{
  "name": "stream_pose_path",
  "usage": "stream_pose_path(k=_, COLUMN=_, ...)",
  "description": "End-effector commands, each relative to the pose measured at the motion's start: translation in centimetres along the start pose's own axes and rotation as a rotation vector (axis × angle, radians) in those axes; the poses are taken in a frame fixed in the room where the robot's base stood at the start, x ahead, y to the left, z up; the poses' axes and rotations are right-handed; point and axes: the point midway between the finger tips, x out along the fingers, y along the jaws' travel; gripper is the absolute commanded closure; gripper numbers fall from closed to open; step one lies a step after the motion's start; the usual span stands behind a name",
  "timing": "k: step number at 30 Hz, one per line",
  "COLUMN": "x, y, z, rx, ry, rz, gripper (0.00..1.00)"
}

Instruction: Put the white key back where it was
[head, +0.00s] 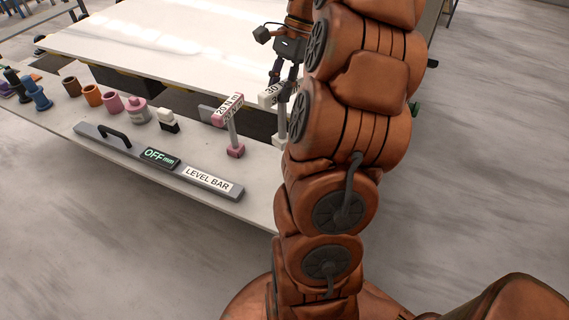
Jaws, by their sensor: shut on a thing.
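The white key (268,97) has a pale head block with a "30" label and a stem that runs down to a light foot by the slab's edge. It stands about upright. My gripper (283,79) is shut on the white key at its head, from above. My arm hides the right part of the key and one side of the gripper. I cannot tell whether the key's foot touches the slab.
A pink key (235,150) labelled "20 N m" stands close left of the white key. A grey level bar (165,164) lies in front on the stone slab (60,150). Several coloured pots and a pink bottle (137,109) stand left. A white panel (190,40) lies behind.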

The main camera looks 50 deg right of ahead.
Motion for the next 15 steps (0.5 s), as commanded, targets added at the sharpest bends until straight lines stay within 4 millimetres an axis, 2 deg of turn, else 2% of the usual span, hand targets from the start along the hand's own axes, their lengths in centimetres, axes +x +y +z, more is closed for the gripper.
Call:
stream_pose_path(k=5, x=1.1, y=0.2, z=-0.5, rx=0.014, ry=-0.005, rz=0.000, gripper=1.00)
stream_pose_path(k=15, x=5.0, y=0.2, z=-2.3, rx=0.013, ry=-0.002, rz=-0.001, gripper=1.00)
